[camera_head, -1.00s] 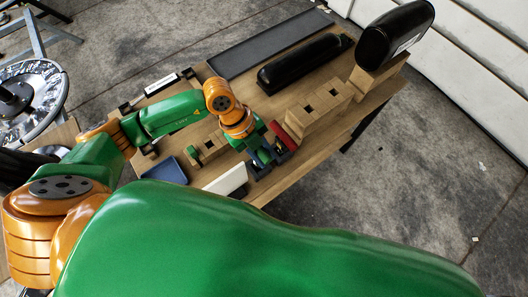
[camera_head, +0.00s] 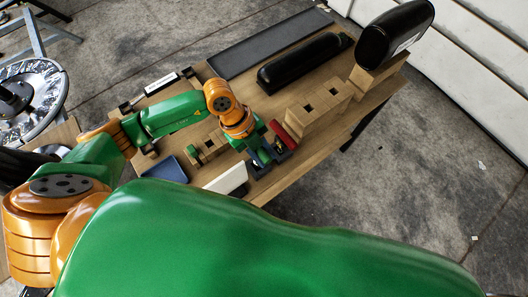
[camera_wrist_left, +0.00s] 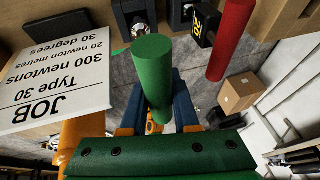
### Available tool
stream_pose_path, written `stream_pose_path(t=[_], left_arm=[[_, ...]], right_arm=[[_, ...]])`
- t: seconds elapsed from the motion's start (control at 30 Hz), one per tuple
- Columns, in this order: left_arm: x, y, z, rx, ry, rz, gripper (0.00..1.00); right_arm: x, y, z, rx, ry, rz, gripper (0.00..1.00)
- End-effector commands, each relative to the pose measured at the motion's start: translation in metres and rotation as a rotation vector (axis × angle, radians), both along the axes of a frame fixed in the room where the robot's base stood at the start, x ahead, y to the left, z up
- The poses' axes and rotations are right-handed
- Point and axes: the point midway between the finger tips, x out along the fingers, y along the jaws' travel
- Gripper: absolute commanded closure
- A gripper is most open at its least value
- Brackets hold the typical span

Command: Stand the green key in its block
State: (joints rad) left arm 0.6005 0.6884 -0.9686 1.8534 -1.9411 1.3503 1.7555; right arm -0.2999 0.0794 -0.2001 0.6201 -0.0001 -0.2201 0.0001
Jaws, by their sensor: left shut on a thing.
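My left gripper (camera_head: 264,163) is low over the front of the wooden table. In the left wrist view its blue fingers (camera_wrist_left: 157,112) are shut on a green cylinder, which I take as the green key (camera_wrist_left: 152,65). In the head view the arm covers much of the key. A wooden block (camera_head: 320,101) with two dark square holes stands to the right of the gripper. A red cylinder (camera_head: 284,136) is between them; it also shows in the left wrist view (camera_wrist_left: 232,38). My right gripper is not in view.
A white job card (camera_head: 226,180) stands at the table's front edge, beside a blue tray (camera_head: 165,170). A small wooden block (camera_head: 211,147) is left of the gripper. A long black roll (camera_head: 305,62), a dark flat tray (camera_head: 265,43) and a black headrest (camera_head: 394,32) are farther back.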

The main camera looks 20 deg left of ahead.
Motion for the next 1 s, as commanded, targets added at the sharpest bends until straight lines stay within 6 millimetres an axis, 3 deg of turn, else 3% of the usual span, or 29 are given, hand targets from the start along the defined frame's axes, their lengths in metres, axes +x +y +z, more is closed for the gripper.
stream_pose_path(t=[1.0], left_arm=[[0.000, 0.000, -0.021, -0.001, 0.001, 0.001, 1.00]], right_arm=[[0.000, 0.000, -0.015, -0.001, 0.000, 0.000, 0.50]])
